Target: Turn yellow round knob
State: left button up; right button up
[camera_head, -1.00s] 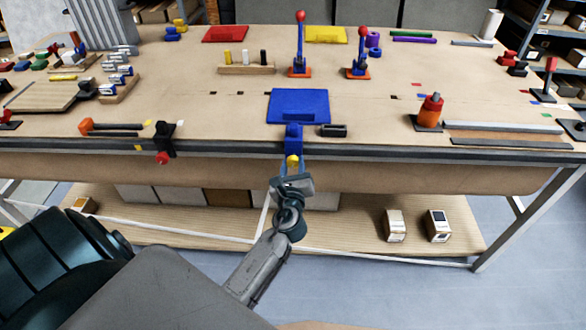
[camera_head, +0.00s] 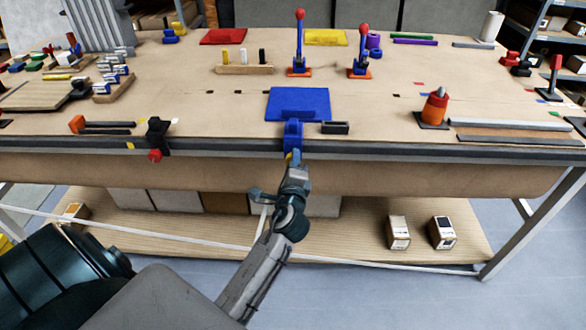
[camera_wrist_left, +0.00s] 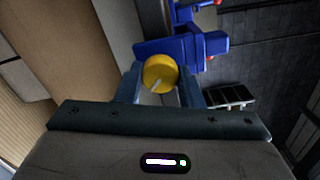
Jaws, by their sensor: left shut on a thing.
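The yellow round knob (camera_wrist_left: 160,74) sits on the front of a blue block in the left wrist view, with a pale line on its face. The blue block (camera_head: 292,136) is fixed at the table's front edge below a blue panel (camera_head: 299,102). My left gripper (camera_wrist_left: 160,92) has one finger on each side of the knob and is shut on it. In the head view my left gripper (camera_head: 296,162) reaches up to the block's front from below and mostly hides the knob. My right gripper is not in view.
A black clamp with a red end (camera_head: 157,138) hangs on the table edge to the left. A black open box (camera_head: 335,127) lies just right of the blue block. An orange and red device (camera_head: 435,106) stands farther right. Boxes (camera_head: 398,232) sit on the lower shelf.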

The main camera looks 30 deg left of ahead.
pick_arm(q)
jog(key=shift+n+b, duration=2.95)
jog(key=shift+n, duration=1.85)
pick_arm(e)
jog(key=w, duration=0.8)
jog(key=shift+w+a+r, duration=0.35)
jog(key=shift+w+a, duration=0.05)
pick_arm(q)
jog(key=o, duration=1)
jog(key=shift+c, duration=0.2)
